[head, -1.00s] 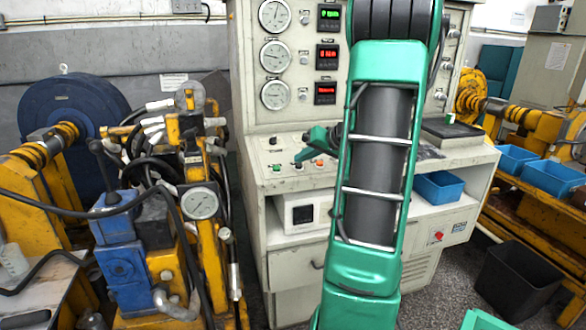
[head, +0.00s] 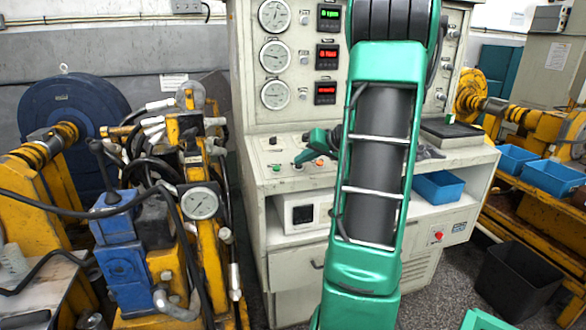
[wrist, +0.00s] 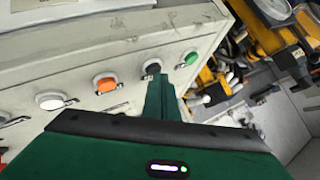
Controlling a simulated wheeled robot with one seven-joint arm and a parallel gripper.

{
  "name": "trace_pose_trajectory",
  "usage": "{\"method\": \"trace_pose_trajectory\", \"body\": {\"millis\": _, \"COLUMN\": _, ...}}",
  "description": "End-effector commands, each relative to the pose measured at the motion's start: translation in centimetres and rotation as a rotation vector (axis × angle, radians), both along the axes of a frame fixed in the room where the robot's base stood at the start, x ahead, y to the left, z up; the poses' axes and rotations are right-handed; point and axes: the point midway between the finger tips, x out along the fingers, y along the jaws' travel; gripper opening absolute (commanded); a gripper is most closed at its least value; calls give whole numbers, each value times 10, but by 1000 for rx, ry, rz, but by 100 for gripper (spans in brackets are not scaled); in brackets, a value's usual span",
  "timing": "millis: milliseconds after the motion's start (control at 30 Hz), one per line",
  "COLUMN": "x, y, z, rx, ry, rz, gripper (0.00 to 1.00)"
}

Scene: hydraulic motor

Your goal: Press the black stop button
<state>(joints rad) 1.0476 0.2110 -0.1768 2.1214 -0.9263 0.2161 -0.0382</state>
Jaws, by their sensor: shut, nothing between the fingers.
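The black stop button (wrist: 152,67) shows in the wrist view on the cream control panel (wrist: 85,70), between an orange button (wrist: 105,82) and a green button (wrist: 190,59). My gripper (wrist: 161,82) is shut and empty, its tip right at the black button and covering part of it. I cannot tell whether they touch. In the head view my gripper (head: 298,162) points down at the panel between the green button (head: 276,168) and the orange button (head: 320,162). There the black button is hidden by the tip.
A white button (wrist: 50,100) sits beyond the orange one in the wrist view. Gauges (head: 275,55) and digital displays (head: 327,55) stand on the upright panel behind. Yellow and blue machinery (head: 125,250) is at left. Blue bins (head: 438,186) are at right.

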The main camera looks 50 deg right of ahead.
Motion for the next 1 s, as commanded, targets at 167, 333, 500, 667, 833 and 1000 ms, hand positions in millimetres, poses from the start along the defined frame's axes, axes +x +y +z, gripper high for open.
{"method": "trace_pose_trajectory", "body": {"millis": 167, "x": 0, "y": 0, "z": -2, "rx": 1, "ry": 1, "rz": 0, "gripper": 0}}
{"method": "trace_pose_trajectory", "body": {"millis": 333, "x": 0, "y": 0, "z": -2, "rx": 1, "ry": 1, "rz": 0, "gripper": 0}}
{"method": "trace_pose_trajectory", "body": {"millis": 500, "x": 0, "y": 0, "z": 1, "rx": 0, "ry": 1, "rz": 0, "gripper": 0}}
{"method": "trace_pose_trajectory", "body": {"millis": 667, "x": -1, "y": 1, "z": 9, "rx": 0, "ry": 1, "rz": 1, "gripper": 0}}
{"method": "trace_pose_trajectory", "body": {"millis": 833, "x": -2, "y": 2, "z": 14, "rx": 0, "ry": 1, "rz": 1, "gripper": 0}}
{"method": "trace_pose_trajectory", "body": {"millis": 1000, "x": -2, "y": 2, "z": 15, "rx": 0, "ry": 1, "rz": 0, "gripper": 0}}
